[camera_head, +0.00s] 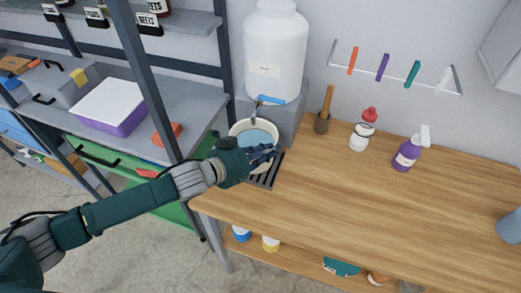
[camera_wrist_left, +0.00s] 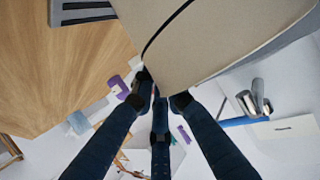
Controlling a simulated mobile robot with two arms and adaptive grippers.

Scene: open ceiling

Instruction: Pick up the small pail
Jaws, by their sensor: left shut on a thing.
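The small pail (camera_head: 240,127) is cream-coloured, with a pale blue inside. It stands under the tap of a big white dispenser, by the drip grate (camera_head: 266,174) at the bench's left end. My left gripper (camera_head: 264,154) is shut on the near right side of its rim and hides part of it. In the left wrist view the pail (camera_wrist_left: 225,40) fills the upper middle as a beige wall, and the fingers (camera_wrist_left: 158,100) meet at its edge. I cannot tell whether the pail's base touches the grate. My right gripper is not in view.
The white dispenser (camera_head: 276,50) with its blue tap handle (camera_head: 270,99) is close above the pail. A dark rack post (camera_head: 147,80) is left. The wooden bench (camera_head: 370,205) is clear in front.

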